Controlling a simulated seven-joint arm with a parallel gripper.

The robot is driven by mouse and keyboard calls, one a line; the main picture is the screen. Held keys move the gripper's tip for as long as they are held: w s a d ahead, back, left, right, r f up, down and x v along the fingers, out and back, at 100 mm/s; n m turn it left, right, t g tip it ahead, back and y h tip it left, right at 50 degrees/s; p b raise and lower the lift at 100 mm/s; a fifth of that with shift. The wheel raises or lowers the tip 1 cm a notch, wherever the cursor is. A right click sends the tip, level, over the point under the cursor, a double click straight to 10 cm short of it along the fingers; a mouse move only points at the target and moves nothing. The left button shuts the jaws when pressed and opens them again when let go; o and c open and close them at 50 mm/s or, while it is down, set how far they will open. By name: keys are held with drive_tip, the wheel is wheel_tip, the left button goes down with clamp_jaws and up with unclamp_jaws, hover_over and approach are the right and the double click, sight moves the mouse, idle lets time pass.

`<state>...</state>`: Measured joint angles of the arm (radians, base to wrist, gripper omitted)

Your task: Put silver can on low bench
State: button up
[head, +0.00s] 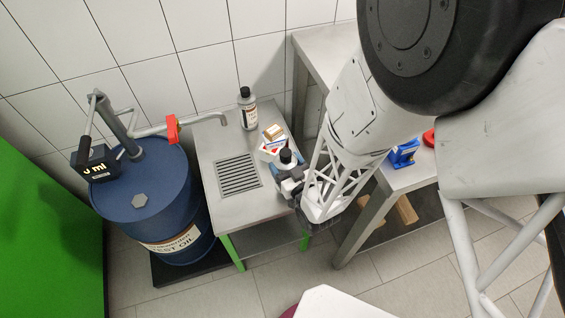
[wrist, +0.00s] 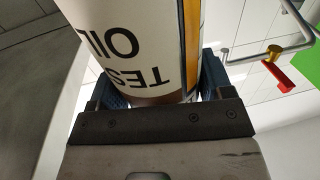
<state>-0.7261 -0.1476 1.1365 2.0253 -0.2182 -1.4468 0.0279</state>
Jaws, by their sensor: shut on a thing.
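My gripper (head: 291,184) is shut on the silver can (head: 287,157), whose dark cap shows above the fingers in the head view. In the wrist view, the can's white label (wrist: 140,45) with "TEST OIL" and an orange stripe fills the space between the fingers (wrist: 165,95). The low bench (head: 216,145) is a steel table with green legs and a drain grate. The gripper and can are over or beside its right edge; the gap below them is hidden by the gripper.
A similar black-capped bottle (head: 247,112) stands at the bench's back, with small boxes (head: 272,133) near the can. A blue oil drum (head: 160,205) with a pipe and red valve handle (head: 172,129) stands left. A higher bench (head: 376,195) stands right. The grate area is clear.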

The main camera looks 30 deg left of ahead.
drive_tip(key=shift+x, duration=1.05)
drive_tip(key=shift+w+f, duration=0.1)
drive_tip(key=shift+w, duration=0.1)
drive_tip(key=shift+w+a+f, duration=0.1)
drive_tip(key=shift+f, duration=0.8)
drive_tip(key=shift+w+a+f, duration=0.1)
drive_tip(key=shift+w+f, duration=0.05)
drive_tip(key=shift+f, duration=0.85)
drive_tip(key=o, duration=1.6)
drive_tip(key=shift+o, duration=0.2)
drive_tip(key=shift+d, duration=0.1)
